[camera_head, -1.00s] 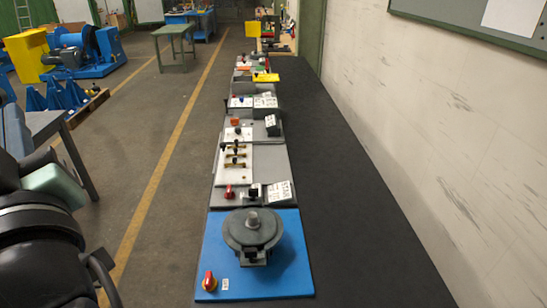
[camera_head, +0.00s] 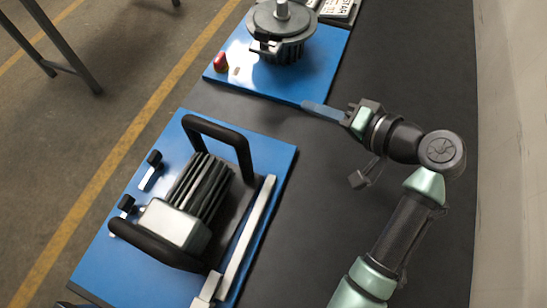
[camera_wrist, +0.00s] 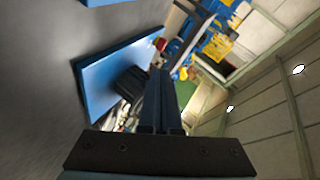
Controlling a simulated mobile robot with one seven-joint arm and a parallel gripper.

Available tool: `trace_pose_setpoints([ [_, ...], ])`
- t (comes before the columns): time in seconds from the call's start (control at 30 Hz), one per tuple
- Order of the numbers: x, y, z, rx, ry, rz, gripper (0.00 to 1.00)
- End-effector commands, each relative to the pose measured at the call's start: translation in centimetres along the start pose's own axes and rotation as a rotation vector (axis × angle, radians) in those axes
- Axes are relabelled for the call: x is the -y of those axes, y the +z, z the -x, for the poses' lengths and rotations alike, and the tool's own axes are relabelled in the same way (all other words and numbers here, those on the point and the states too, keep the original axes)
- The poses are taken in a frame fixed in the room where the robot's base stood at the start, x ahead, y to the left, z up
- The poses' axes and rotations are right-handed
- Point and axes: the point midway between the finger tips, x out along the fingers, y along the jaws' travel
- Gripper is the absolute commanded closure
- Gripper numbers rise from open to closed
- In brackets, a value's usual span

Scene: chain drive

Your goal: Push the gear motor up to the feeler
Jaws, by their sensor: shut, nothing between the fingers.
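A gear motor, with dark fins and a pale end block (camera_head: 178,225), sits on a blue plate (camera_head: 265,150) at the lower left of the head view, between two black handles. Two small dark-capped pegs (camera_head: 150,170) stand left of it; I cannot tell whether either is the feeler. A pale rail (camera_head: 248,235) runs along its right side. My gripper (camera_head: 308,108) is above and right of the motor, apart from it, with its blue fingers shut and empty, pointing left. In the wrist view the shut fingers (camera_wrist: 160,100) partly cover a dark object on a blue plate.
A second blue plate (camera_head: 235,65) carries a round dark unit (camera_head: 285,35) and a red knob (camera_head: 220,62); my fingertips are close to its near right corner.

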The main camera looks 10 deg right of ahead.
Motion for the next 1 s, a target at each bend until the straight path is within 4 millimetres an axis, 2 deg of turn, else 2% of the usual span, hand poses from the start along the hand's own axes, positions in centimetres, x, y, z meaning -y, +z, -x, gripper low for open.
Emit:
trace_pose_setpoints([
  [0.03, -4.0, 3.0, 0.4, 0.045, -0.056, -0.104, 1.0],
  [0.1, -6.5, 6.0, 1.7, 0.095, -0.152, -0.212, 1.0],
  [0.2, -8.6, 9.3, 3.5, 0.136, -0.285, -0.322, 1.0],
  [0.33, -9.9, 11.8, 5.5, 0.151, -0.409, -0.395, 1.0],
  [0.47, -9.9, 12.7, 6.2, 0.154, -0.461, -0.416, 1.0],
  [0.57, -9.4, 12.8, 5.6, 0.158, -0.468, -0.417, 1.0],
  [0.67, -8.6, 12.9, 4.3, 0.16, -0.467, -0.417, 1.0],
  [1.0, -5.2, 13.2, -2.1, 0.161, -0.465, -0.415, 1.0],
])
